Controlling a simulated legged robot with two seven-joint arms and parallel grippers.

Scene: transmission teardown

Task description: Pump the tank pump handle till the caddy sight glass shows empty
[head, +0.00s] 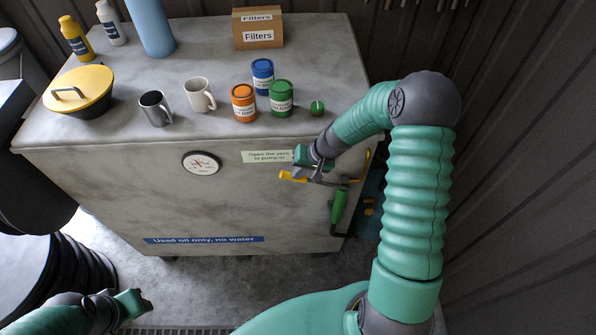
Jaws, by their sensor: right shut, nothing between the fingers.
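The grey tank (120,200) stands in front of me, with a round dial (202,163) on its front. A green grip (339,207) hangs down at the tank's front right and looks like the pump handle. My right gripper (301,176) is shut and empty, above and left of this grip and apart from it. Yellow parts show by the gripper; I cannot tell how they connect. My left gripper (142,303) is low at the left, away from the tank; its jaws are unclear. I cannot make out a caddy sight glass.
On the tank top stand a yellow-lidded pot (80,92), two mugs, several cans, a green knob (317,107), bottles and a Filters box (257,28). A ribbed wall (530,150) closes the right side. Dark round containers stand at the lower left.

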